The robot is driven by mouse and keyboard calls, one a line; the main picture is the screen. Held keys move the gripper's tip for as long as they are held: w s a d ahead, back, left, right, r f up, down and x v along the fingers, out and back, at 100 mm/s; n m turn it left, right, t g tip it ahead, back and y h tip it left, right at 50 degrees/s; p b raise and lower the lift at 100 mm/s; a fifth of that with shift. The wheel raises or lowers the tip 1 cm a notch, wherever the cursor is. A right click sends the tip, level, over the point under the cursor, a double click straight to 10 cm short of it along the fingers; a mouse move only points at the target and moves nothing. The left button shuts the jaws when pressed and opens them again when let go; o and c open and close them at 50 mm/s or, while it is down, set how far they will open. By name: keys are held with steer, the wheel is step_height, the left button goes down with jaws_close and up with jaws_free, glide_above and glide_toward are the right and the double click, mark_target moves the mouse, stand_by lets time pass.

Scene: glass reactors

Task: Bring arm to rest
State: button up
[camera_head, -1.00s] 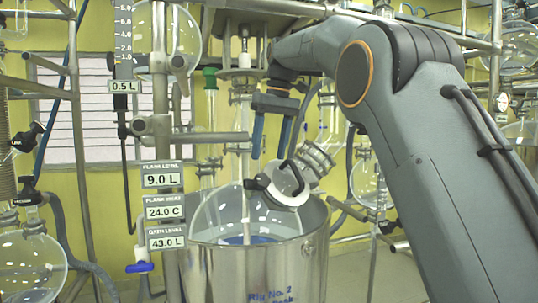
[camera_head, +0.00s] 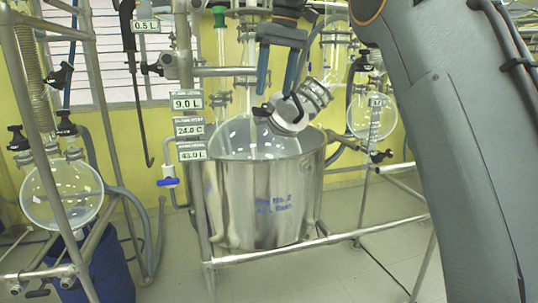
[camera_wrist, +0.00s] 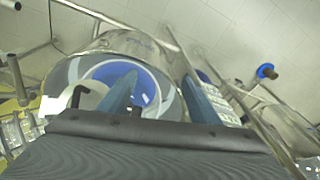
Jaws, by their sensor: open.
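My gripper (camera_head: 277,72) hangs at the top centre of the head view with its two blue fingers apart, pointing down, and nothing between them. It appears above the steel bath pot (camera_head: 265,205) marked Rig No. 2, close to the clamped glass port with a black handle (camera_head: 290,113). I cannot tell whether it touches the port. In the wrist view my gripper (camera_wrist: 165,85) has its fingers spread over the pot (camera_wrist: 120,40) and the blue inside of the vessel. My grey arm comes down from the upper right of the head view.
Metal frame bars (camera_head: 320,242) run around the pot. A round glass flask (camera_head: 62,195) hangs at the left above a blue bin (camera_head: 108,272). Another flask (camera_head: 372,116) hangs at the right. Level signs (camera_head: 188,128) stand left of the pot. Open floor lies in front.

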steer(key=s+d+f+m, duration=0.1)
steer(key=s+d+f, duration=0.25)
steer(key=f, duration=0.45)
steer(key=s+d+f+m+h+b, duration=0.1)
steer(key=s+d+f+m, duration=0.2)
steer(key=f, duration=0.5)
steer(key=s+d+f, duration=0.3)
steer(key=d+f, duration=0.2)
steer(key=f, duration=0.3)
steer(key=s+d+f+m, duration=0.1)
steer(key=s+d+f, duration=0.2)
steer(key=s+f, duration=0.5)
steer(key=s+d+f+m+b, duration=0.1)
steer(key=s+d+f, duration=0.2)
steer(key=s+f, duration=0.6)
steer(key=s, duration=0.5)
steer(key=shift+s+d+h, duration=0.15)
steer(key=shift+d+h, duration=0.05)
steer(key=shift+h, duration=0.2)
